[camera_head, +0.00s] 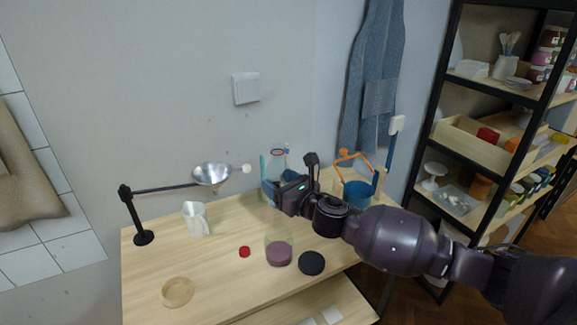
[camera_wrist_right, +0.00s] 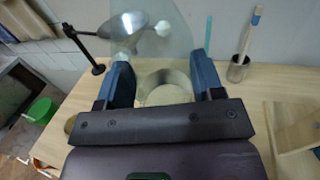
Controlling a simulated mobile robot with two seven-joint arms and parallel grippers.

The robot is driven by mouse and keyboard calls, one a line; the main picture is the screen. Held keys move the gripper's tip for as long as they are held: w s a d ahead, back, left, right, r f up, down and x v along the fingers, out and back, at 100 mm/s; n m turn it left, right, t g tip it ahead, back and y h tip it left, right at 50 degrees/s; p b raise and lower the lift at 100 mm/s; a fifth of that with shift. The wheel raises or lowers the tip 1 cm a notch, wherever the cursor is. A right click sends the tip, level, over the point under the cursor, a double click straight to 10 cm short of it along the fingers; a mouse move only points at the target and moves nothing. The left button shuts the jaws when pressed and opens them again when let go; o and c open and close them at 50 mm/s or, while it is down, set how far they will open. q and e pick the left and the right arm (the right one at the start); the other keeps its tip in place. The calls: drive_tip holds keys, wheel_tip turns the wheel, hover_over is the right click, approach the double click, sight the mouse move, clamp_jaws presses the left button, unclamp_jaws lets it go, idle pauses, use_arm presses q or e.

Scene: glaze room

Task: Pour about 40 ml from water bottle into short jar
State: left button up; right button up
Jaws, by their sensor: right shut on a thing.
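The water bottle (camera_head: 278,162) is clear, with a red ring at its mouth, and looks upright. My right gripper (camera_head: 279,186) is shut on it, behind the jar; its clear wall also shows between the fingers in the right wrist view (camera_wrist_right: 165,25). The gripper hides the bottle's lower part in the head view, so I cannot tell whether its base touches the table or what its water level is. The short jar (camera_head: 279,254) is clear, open and upright, with purple-pink content, on the table in front of my right gripper. My left gripper is out of view.
A red cap (camera_head: 244,252) and black lid (camera_head: 312,263) lie beside the jar. A white pitcher (camera_head: 196,219), pale ring-shaped dish (camera_head: 177,292) and black stand with a metal funnel (camera_head: 211,174) are to the left. A blue container (camera_head: 357,194) stands behind my right arm.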

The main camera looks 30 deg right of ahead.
use_arm(q)
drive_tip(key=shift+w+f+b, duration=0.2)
drive_tip(key=shift+b, duration=0.25)
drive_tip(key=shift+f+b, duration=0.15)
drive_tip(key=shift+b, duration=0.15)
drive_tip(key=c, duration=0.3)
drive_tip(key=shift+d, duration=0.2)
use_arm(e)
drive_tip(key=s+a+m+h, duration=0.1)
drive_tip(key=s+a+h, duration=0.1)
drive_tip(key=s, duration=0.5)
drive_tip(key=s+a+m+h, duration=0.2)
drive_tip(key=s+a, duration=0.1)
drive_tip(key=s, duration=0.4)
drive_tip(key=shift+r+t+h, duration=0.3)
drive_tip(key=shift+r, duration=0.15)
